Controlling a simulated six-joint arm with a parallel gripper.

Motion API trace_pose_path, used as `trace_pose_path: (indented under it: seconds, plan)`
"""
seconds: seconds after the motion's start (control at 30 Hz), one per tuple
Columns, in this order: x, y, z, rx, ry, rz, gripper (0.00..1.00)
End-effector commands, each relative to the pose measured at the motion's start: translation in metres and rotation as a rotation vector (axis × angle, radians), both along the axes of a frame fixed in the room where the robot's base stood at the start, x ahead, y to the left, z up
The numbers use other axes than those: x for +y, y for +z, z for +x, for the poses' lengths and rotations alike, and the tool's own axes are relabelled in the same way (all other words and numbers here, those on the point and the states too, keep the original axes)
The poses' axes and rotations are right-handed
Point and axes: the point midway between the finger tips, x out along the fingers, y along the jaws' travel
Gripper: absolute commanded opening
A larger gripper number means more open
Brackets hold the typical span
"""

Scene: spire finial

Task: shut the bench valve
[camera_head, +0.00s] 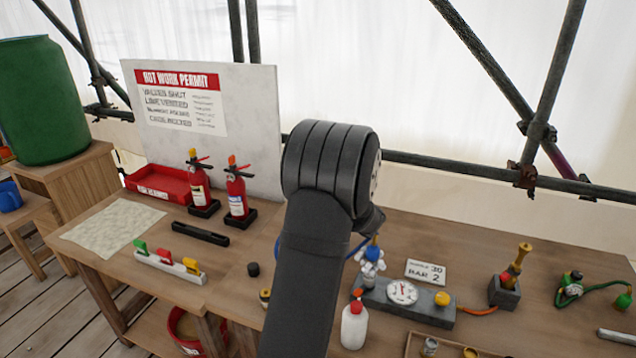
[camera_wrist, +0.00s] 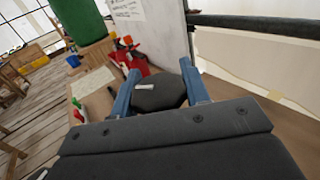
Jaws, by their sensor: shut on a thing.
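My gripper shows in the wrist view (camera_wrist: 160,90) as two blue fingers, one on each side of a black, many-sided knob (camera_wrist: 158,97) with a short white mark on top. The fingers are shut on this knob. In the head view my dark arm hides the knob and most of the gripper; a bit of blue shows at the arm's right edge. A blue-and-white fitting (camera_head: 371,262) stands on a grey block (camera_head: 434,314) with a round white gauge (camera_head: 402,291) and a yellow knob (camera_head: 442,298). I cannot tell whether the black knob is the bench valve's handle.
Two red extinguishers (camera_head: 237,192) stand by a red tray (camera_head: 158,184) and a permit board (camera_head: 208,128). A white bottle (camera_head: 354,325) with a red cap stands near the bench front. A grey block with a brass fitting (camera_head: 515,262) and a green hose (camera_head: 598,289) lie right.

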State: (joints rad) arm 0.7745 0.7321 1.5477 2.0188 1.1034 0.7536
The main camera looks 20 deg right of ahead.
Motion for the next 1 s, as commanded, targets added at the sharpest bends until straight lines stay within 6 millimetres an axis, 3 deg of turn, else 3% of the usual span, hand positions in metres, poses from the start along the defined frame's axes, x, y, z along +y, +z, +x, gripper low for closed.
trace_pose_path:
  seconds: [0.33,0.37,0.47,0.8,1.0]
  plan:
    - [0.0,0.001,0.0,-0.001,-0.014,-0.002,0.19]
    - [0.0,0.001,0.0,-0.001,-0.014,-0.002,0.44]
    - [0.0,0.001,0.0,-0.001,-0.014,-0.002,0.64]
    - [-0.001,0.0,-0.003,0.0,-0.014,0.0,0.64]
    - [-0.006,0.001,-0.03,0.0,-0.017,0.0,0.64]
